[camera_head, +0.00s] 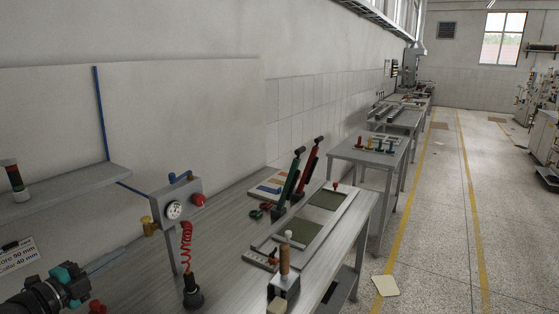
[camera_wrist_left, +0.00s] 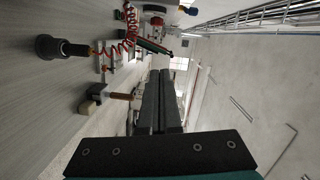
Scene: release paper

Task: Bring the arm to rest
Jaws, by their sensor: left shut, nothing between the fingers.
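My left arm comes in at the bottom left of the head view, with a black and teal wrist. No object touches the fingertips there. My right gripper is in neither view.
The gauge stand (camera_head: 173,211) with its red coiled hose (camera_head: 187,240) rises near the left gripper. A brown-handled block (camera_head: 284,285), green lever (camera_head: 290,181) and red lever (camera_head: 311,164) stand on the bench. A wall shelf (camera_head: 75,188) is at left; the right floor is open.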

